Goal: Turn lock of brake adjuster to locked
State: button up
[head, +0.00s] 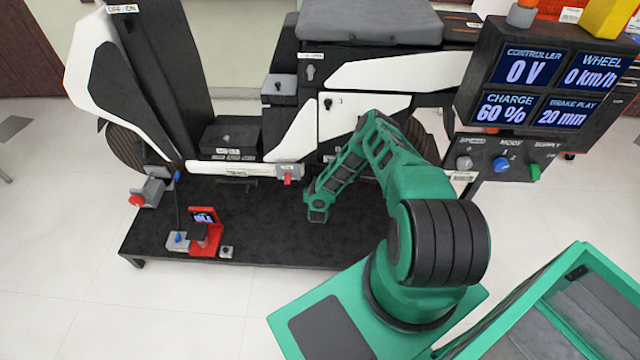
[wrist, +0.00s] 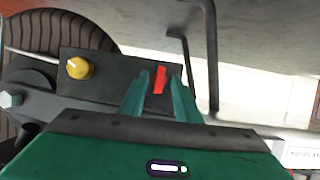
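In the wrist view a dark plate (wrist: 110,72) carries a yellow round knob (wrist: 78,68) at its left and a small red lever (wrist: 159,80) at its right. The red lever looks like the lock of the brake adjuster; no label on it can be read. My gripper (wrist: 159,82) points at it, with one green finger on each side. The fingers stand apart, and I cannot tell whether either touches the lever. The lever leans slightly from upright in the picture. In the head view the plate and lever cannot be made out, and my arm covers part of that area.
A tyre (wrist: 60,32) is at the upper left of the wrist view. A bent dark rod (wrist: 212,60) stands right of the lever. In the head view the display panel (head: 548,85) reads brake play 20 mm. A red stand (head: 204,228) is on the platform (head: 300,245).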

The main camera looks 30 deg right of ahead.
jog(key=v, duration=1)
jog(key=shift+s+a, duration=0.2)
jog(key=shift+a, duration=0.05)
